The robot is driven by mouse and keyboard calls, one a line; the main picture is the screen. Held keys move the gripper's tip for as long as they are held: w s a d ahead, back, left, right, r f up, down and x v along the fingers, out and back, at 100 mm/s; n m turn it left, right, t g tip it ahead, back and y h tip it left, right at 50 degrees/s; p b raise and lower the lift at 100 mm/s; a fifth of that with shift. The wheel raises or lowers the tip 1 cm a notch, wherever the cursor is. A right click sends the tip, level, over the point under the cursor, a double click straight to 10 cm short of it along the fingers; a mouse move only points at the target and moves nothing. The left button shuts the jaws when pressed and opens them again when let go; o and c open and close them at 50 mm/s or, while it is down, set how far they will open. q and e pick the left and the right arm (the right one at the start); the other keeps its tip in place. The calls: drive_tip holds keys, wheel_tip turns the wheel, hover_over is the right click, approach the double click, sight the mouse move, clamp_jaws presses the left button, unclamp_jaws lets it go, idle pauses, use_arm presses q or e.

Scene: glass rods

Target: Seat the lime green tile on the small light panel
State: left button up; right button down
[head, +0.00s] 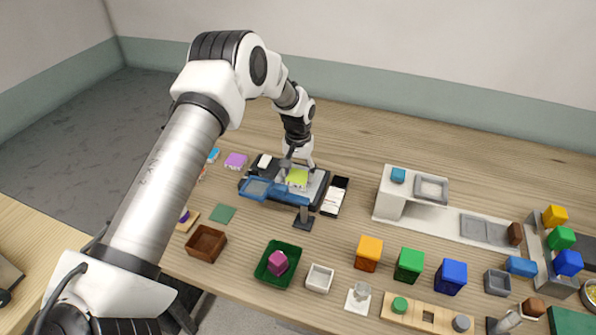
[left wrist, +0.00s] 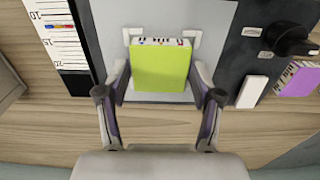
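The lime green tile (head: 297,177) is on or just over the light grey panel of the dark device in the head view. It also shows in the left wrist view (left wrist: 161,68), its printed edge beside two small white brackets (left wrist: 190,36). I cannot tell whether it rests fully flat on the pale panel (left wrist: 110,18). My left gripper (left wrist: 160,75) is open, its fingers on either side of the tile with a visible gap at each side. In the head view the left gripper (head: 298,161) is right above the tile. My right gripper is not in view.
A blue-framed flap (head: 268,189) stands at the device's front. A black and white card (head: 335,197) lies to its right and a purple block (head: 236,160) to its left. A green tray (head: 278,262), a brown box (head: 206,243) and several coloured cubes stand nearer the front.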

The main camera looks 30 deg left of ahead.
use_arm(q)
drive_tip(key=shift+o, duration=0.7)
drive_tip(key=shift+a, duration=0.1)
wheel_tip(320, 180, up, 12)
